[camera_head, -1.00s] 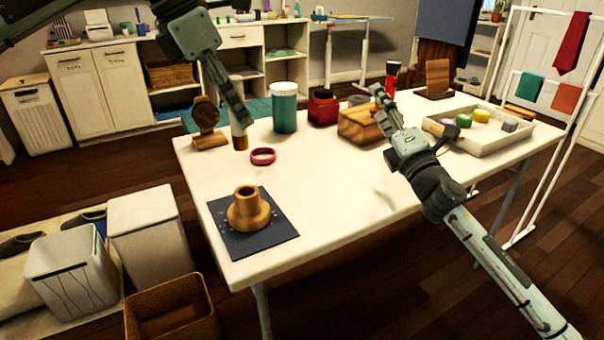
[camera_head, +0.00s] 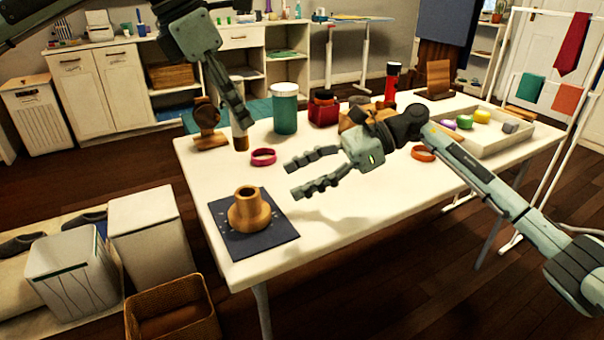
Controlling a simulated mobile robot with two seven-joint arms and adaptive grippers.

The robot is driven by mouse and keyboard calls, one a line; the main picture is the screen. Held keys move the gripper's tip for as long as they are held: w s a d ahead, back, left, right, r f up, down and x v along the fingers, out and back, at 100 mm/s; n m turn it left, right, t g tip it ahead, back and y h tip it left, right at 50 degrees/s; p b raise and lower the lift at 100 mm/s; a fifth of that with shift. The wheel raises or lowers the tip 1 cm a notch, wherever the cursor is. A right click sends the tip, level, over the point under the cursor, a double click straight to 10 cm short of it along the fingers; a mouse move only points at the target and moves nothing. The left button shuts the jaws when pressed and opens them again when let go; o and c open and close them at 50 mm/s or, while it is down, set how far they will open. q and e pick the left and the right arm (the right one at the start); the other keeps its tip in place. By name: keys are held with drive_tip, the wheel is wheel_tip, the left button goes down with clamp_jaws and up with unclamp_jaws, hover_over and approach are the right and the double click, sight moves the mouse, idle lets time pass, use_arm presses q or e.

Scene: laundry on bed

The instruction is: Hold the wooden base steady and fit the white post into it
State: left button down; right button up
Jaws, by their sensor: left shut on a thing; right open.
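The wooden base (camera_head: 250,213), a round stepped piece with a hole in its top, stands upright on a dark square mat (camera_head: 262,243) at the table's near left. My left gripper (camera_head: 242,118) is shut on the white post (camera_head: 240,131), which has a brown lower end. It holds the post roughly upright, behind the base and apart from it. The fingers hide part of the post. My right gripper (camera_head: 291,178) is open and empty, to the right of the base, with its fingers pointing left.
A magenta ring (camera_head: 263,157), a wooden stand (camera_head: 208,125), a teal jar (camera_head: 285,108) and a red jar (camera_head: 323,108) are near the post. An orange ring (camera_head: 423,154) lies by my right arm. A white tray (camera_head: 490,142) is at right. The table's front middle is clear.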

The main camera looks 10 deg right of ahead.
sight(245, 202)
drive_tip(key=x, duration=1.1)
drive_tip(key=shift+a, duration=0.35)
drive_tip(key=c, duration=1.3)
